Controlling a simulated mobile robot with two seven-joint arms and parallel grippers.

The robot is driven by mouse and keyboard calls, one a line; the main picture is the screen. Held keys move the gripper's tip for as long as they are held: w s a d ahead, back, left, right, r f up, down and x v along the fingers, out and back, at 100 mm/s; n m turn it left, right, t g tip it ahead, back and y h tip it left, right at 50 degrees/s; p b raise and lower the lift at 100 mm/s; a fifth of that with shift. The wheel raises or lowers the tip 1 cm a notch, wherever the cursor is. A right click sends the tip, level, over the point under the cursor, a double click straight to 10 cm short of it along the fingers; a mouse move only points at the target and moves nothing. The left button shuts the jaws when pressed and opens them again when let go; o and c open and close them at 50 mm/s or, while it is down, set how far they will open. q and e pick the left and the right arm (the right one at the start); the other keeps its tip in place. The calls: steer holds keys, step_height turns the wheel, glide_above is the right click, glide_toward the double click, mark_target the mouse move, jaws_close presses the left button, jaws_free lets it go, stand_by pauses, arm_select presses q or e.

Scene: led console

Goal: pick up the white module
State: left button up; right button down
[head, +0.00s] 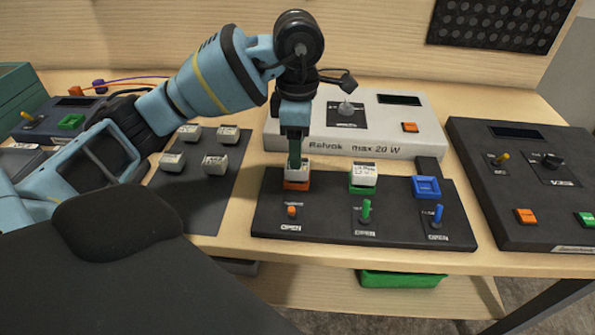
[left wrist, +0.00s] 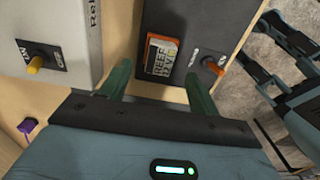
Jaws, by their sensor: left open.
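A white module (head: 298,171) with printed label sits in the orange socket at the left of the black console (head: 330,235). It also shows in the left wrist view (left wrist: 162,57). My left gripper (head: 295,163) points down just over this module. In the left wrist view its two green fingers (left wrist: 160,88) are spread apart, with the module ahead between their lines and nothing held. Another white module (head: 364,172) sits on the green socket in the middle. Several more white modules (head: 214,163) stand on the dark mat (head: 200,203) at left. My right gripper does not show.
The blue socket (head: 426,187) is empty. Orange (head: 291,211), green (head: 366,211) and blue levers (head: 437,216) stand in front of the sockets. A pale "Relvok max 20 W" box (head: 360,135) is close behind. Another dark console (head: 520,190) is at right.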

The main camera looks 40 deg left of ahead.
arm_select(q)
steer(key=shift+f, duration=2.15)
steer(key=c, duration=1.1)
steer(key=shift+r, duration=0.1)
steer(key=shift+r, duration=0.4)
step_height(320, 180, up, 2)
steer(key=shift+r, duration=0.15)
steer(key=s+d, duration=0.2)
steer(key=s, duration=0.5)
steer(key=s+d+r, duration=0.1)
steer(key=s+d, duration=0.1)
steer(key=s, duration=0.6)
steer(key=shift+s+d+r, duration=0.2)
steer(key=shift+d+r, duration=0.1)
